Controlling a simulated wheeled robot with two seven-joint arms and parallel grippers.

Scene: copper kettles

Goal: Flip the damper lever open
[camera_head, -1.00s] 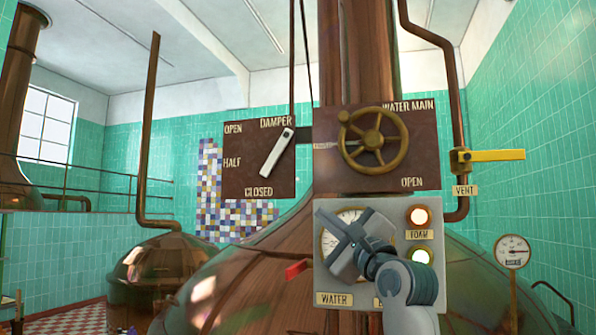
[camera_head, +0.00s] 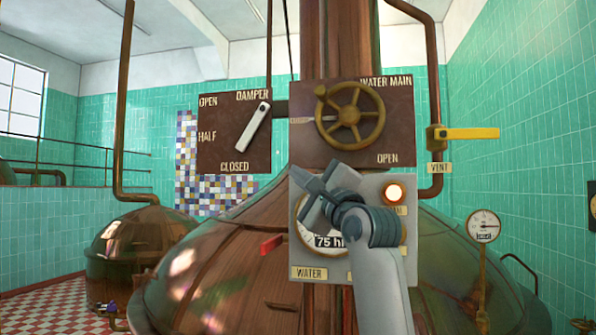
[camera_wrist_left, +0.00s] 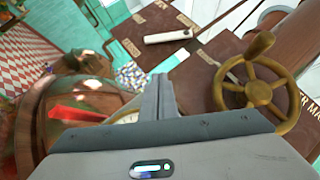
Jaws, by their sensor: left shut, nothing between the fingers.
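The damper lever (camera_head: 253,127) is a pale bar on a dark brown plate (camera_head: 213,165) marked OPEN, HALF and CLOSED. It slants from its pivot at the upper right down to the lower left, its free end between the HALF and CLOSED labels. It also shows in the left wrist view (camera_wrist_left: 167,37), beyond the fingertips. My left gripper (camera_head: 311,188) is shut and empty, in front of the gauge panel, to the right of and below the lever, apart from it. Its closed fingers also show in the left wrist view (camera_wrist_left: 162,92). My right gripper is not in view.
A brass handwheel (camera_head: 350,115) on the water main plate sits right of the lever. A gauge panel (camera_head: 308,272) is partly hidden behind my arm. A red handle (camera_head: 271,245) juts out below left. A yellow vent lever (camera_head: 470,133) is at right. Copper kettle (camera_head: 215,270) below.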

